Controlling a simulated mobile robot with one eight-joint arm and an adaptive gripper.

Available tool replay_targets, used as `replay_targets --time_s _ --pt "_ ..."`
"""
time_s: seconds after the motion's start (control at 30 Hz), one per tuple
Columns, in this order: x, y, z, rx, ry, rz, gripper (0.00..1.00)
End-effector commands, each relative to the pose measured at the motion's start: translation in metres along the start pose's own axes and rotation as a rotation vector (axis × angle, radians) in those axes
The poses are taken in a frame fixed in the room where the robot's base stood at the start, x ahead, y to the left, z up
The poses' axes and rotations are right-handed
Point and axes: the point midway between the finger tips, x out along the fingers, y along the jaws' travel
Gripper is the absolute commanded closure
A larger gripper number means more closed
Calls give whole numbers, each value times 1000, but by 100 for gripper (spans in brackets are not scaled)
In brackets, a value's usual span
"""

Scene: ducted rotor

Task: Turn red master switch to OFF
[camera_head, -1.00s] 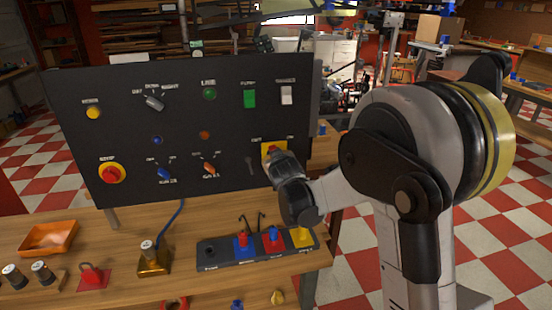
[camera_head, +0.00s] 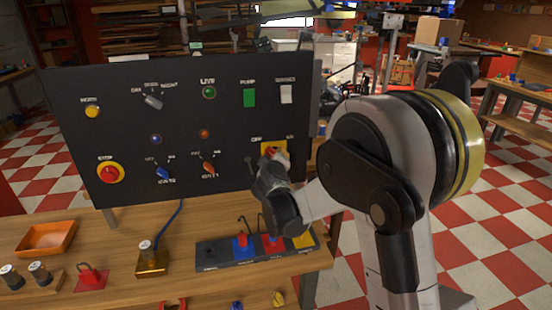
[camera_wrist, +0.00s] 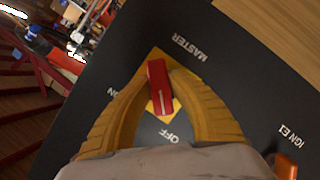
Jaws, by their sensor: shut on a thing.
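The red master switch handle (camera_wrist: 160,86) sits on a yellow plate (camera_wrist: 150,62) on the black panel, beside the printed words MASTER and OFF. Its white mark is on the end towards OFF in the wrist view. My gripper (camera_wrist: 160,80) has its two yellow fingers on either side of the handle and is shut on it. The ON label is partly hidden by a finger. In the head view the yellow plate (camera_head: 268,148) shows at the panel's lower right. My gripper (camera_head: 277,158) partly covers the switch there.
An orange ignition knob (camera_wrist: 286,167) is near the right finger in the wrist view. The panel (camera_head: 120,130) also carries a red stop button (camera_head: 110,173), a blue knob (camera_head: 163,173) and a green switch (camera_head: 249,97).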

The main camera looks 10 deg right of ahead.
Motion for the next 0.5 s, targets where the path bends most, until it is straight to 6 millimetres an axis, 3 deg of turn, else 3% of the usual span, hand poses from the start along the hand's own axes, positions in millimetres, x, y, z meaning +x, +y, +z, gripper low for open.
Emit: replay_targets --time_s 0.3,0.33,0.4,0.5 --pt "0 0 0 -2 -1 1 100" --pt "0 0 0 -2 -1 1 72" --pt "0 0 0 -1 -1 1 55" --pt "0 0 0 -1 -1 1 55"
